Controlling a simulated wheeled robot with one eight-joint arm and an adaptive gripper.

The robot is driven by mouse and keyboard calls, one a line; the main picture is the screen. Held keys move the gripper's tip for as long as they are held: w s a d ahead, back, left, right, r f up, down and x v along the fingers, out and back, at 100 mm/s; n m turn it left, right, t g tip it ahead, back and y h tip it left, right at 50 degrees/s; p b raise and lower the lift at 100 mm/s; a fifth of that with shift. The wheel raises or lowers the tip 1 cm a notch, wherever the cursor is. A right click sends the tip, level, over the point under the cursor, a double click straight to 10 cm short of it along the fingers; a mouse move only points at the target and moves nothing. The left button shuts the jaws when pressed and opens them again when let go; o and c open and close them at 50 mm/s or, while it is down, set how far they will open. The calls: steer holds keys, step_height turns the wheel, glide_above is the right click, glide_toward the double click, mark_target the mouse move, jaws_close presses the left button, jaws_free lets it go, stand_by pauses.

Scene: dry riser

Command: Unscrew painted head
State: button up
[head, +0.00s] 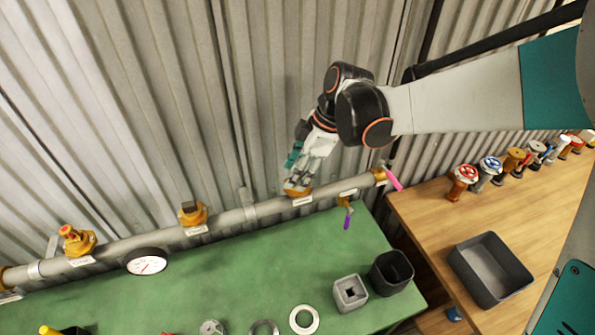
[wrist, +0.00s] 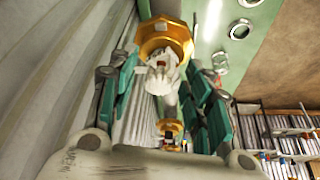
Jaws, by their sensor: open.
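A grey pipe (head: 232,218) runs along the wall and carries several brass fittings. My gripper (head: 296,180) is at the rightmost upright brass fitting (head: 291,191), above its white label. In the wrist view that fitting (wrist: 178,40) is a gold hexagonal collar with a white, paint-covered head (wrist: 162,79) in it. In the head view my gripper hides the head.
A green bench (head: 240,275) holds a grey block with a hole (head: 350,293), a black cup (head: 391,271) and rings (head: 304,319). A dark tray (head: 490,270) and several coloured valve heads (head: 463,175) stand on the wooden table. A gauge (head: 147,262) and a purple-handled valve (head: 346,215) are on the pipe.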

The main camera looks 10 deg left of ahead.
steer(key=m+t, duration=0.1)
steer(key=m, duration=0.1)
steer(key=shift+m, duration=0.3)
steer(key=m+t, duration=0.2)
steer(key=m, duration=0.3)
steer(key=shift+s+b, duration=0.1)
steer(key=shift+b, duration=0.2)
jaws_close()
steer(key=n+g, duration=0.1)
steer(key=n, duration=0.3)
steer(key=shift+g+b, duration=0.4)
steer(key=shift+n+g, duration=0.3)
steer(key=shift+n, duration=0.6)
